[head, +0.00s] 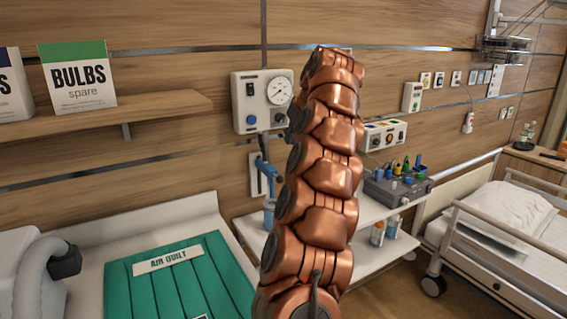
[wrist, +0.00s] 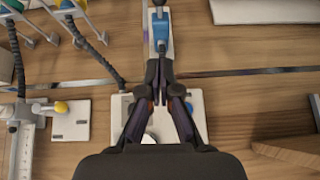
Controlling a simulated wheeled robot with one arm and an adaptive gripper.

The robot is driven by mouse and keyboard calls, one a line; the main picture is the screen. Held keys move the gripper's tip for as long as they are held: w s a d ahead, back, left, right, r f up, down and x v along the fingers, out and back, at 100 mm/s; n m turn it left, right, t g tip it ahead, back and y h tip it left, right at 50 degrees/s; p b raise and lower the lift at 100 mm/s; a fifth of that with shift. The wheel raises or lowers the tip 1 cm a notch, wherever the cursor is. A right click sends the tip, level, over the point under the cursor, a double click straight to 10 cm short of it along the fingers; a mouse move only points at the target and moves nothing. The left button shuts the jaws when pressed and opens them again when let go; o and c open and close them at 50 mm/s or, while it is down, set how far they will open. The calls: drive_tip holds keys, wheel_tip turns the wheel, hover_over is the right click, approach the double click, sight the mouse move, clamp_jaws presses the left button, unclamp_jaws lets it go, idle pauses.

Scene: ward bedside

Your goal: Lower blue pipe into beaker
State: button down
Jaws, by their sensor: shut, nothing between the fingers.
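The blue pipe (head: 266,168) stands in front of a white wall plate, below the white gauge box (head: 248,107); my copper-coloured arm partly covers this area. A small bluish beaker (head: 269,211) stands under the pipe, partly behind the arm; I cannot tell whether the pipe's lower end is inside it. In the wrist view a blue part (wrist: 161,30), which looks like the pipe, lies just beyond the fingertips. My gripper (wrist: 160,82) is shut and empty, in front of the gauge box, which also shows behind the fingers (wrist: 202,112). The gripper is hidden in the head view.
A shelf (head: 160,108) with a BULBS carton (head: 78,78) juts out at left. A green air quilt (head: 180,280) lies below it. A grey console (head: 398,186) with coloured plugs stands right of my arm, with bottles below. A bed (head: 495,240) is at right.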

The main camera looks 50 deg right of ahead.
drive_tip(key=p, duration=0.3)
hover_over(282, 177)
drive_tip(key=f, duration=0.8)
drive_tip(key=shift+w+d+f, duration=0.1)
drive_tip(key=shift+w+f, duration=0.2)
drive_tip(key=shift+w, duration=0.05)
drive_tip(key=shift+s+a+f+p, duration=0.1)
drive_tip(key=shift+s+f+p, duration=0.15)
drive_tip(key=shift+f, duration=0.65)
drive_tip(key=shift+s+a+f+p, duration=0.1)
drive_tip(key=shift+f+p, duration=0.1)
drive_tip(key=shift+f, duration=0.65)
wheel_tip(282, 177, down, 12)
drive_tip(key=b, duration=0.8)
drive_tip(key=shift+r, duration=0.15)
